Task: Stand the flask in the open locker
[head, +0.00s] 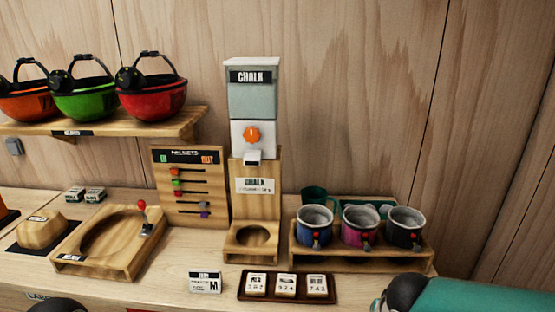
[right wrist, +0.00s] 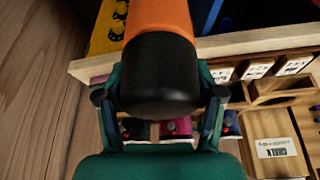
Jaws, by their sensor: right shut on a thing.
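The flask (right wrist: 158,75) shows in the right wrist view as an orange cylinder with a rounded black end. The black end is nearest the camera; I cannot tell whether it is the cap or the base. My right gripper (right wrist: 160,92) is shut on it, one finger on each side. The far end of the flask runs out of the top of the view. In the head view the flask is not seen, and only part of my right arm shows at the lower right. My left gripper is in neither view. No open locker can be made out.
On the counter stand a chalk dispenser (head: 252,95), a rack of chalk bags (head: 360,228), a tag tray (head: 287,287) and a round-welled wooden block (head: 112,240). Helmets sit on a wall shelf (head: 100,122). In the wrist view the counter edge (right wrist: 260,43) passes behind the flask.

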